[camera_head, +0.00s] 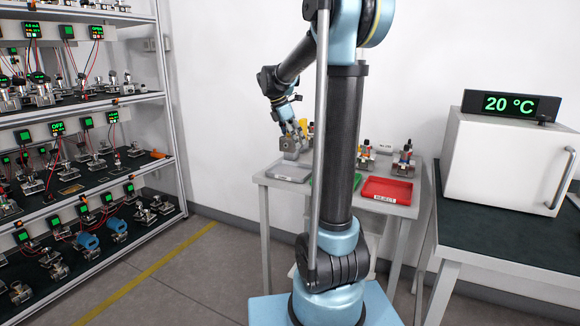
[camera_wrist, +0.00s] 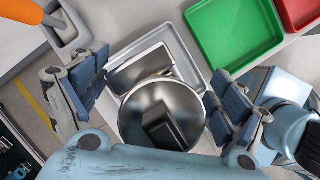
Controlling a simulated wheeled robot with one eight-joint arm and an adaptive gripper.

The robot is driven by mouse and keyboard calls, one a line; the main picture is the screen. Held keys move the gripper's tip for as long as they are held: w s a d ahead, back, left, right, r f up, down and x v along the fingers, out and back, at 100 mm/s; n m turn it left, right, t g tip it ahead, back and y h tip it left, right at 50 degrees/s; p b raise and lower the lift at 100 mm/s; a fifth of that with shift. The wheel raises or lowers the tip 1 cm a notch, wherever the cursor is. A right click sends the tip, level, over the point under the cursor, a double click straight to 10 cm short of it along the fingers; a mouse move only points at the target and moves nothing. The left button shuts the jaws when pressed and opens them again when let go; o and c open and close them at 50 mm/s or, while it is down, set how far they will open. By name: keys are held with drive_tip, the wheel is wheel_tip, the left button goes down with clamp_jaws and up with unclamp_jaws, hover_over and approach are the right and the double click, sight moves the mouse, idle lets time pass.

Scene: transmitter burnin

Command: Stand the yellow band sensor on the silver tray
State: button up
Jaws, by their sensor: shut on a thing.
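My gripper (camera_head: 291,133) is above the left end of the table, over the silver tray (camera_head: 285,173). In the wrist view the two fingers of my gripper (camera_wrist: 160,92) are either side of a round, shiny metal sensor (camera_wrist: 135,103) with a dark block inside, and are shut on it. The sensor is small and grey under the fingers in the head view (camera_head: 291,154). I cannot make out a yellow band on it. The silver tray (camera_wrist: 176,42) lies beneath it in the wrist view. I cannot tell whether the sensor's base touches the tray.
A green tray (camera_wrist: 236,42) is beside the silver one, then a red tray (camera_head: 388,190). Small devices (camera_head: 403,160) stand behind them. An orange-handled thing (camera_wrist: 25,11) is close by my left finger. A white chamber (camera_head: 508,165) is at right, racks at left.

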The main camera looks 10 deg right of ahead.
wheel_tip(320, 180, down, 4)
drive_tip(key=shift+w+f, duration=0.15)
drive_tip(key=shift+f, duration=2.75)
drive_tip(key=o, duration=1.8)
drive_tip(key=shift+c, duration=0.2)
drive_tip(key=shift+r, duration=0.15)
